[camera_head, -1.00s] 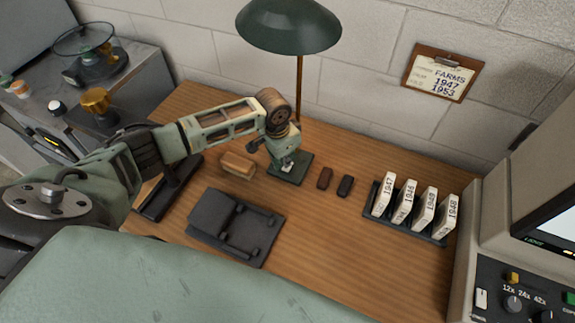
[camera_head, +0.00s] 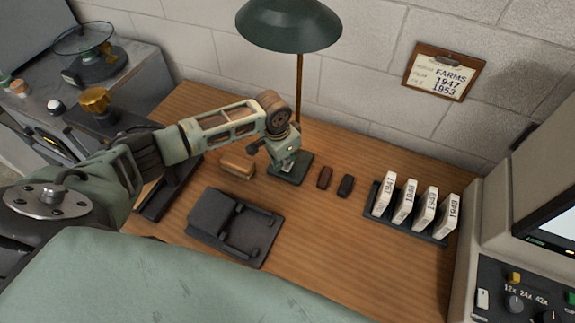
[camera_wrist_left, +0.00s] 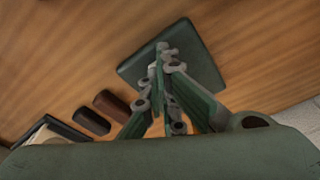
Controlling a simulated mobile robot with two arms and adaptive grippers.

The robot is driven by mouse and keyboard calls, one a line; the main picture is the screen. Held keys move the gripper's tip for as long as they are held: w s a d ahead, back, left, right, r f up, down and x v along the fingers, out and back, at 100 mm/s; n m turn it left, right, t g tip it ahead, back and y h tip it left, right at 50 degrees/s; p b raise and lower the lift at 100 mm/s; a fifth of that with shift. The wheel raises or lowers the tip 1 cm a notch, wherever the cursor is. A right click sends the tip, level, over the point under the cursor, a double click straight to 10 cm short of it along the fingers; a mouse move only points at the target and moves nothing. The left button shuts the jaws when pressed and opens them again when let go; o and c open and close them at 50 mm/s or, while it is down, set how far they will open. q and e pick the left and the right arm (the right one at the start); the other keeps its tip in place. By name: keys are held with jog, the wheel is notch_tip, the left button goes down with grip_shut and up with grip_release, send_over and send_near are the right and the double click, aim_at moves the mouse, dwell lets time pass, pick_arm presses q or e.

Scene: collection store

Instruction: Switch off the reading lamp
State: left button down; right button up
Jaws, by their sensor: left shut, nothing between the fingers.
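The reading lamp has a dark green shade (camera_head: 289,24), a thin brown stem (camera_head: 299,85) and a square green base (camera_head: 298,172) on the wooden desk. The base also shows in the wrist view (camera_wrist_left: 203,66). My left gripper (camera_head: 287,167) is shut and empty, pointing down over the base near the foot of the stem. In the wrist view its fingertips (camera_wrist_left: 163,52) lie over the base; whether they touch it I cannot tell. The switch is hidden or too small to make out. The underside of the shade and the bulb are hidden. My right gripper is not in view.
A brown block (camera_head: 238,165) lies left of the base. Two small dark pieces (camera_head: 335,182) lie right of it. A rack (camera_head: 400,222) of labelled boxes stands further right, beside a reader machine (camera_head: 515,270). A dark grey holder (camera_head: 235,228) lies in front. The front right desk is bare.

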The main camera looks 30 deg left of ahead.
pick_arm(q)
jog(key=shift+f, duration=0.55)
notch_tip(320, 180, up, 7)
jog(key=p, duration=0.7)
dwell(0.4)
dwell(0.4)
jog(key=shift+s, duration=0.1)
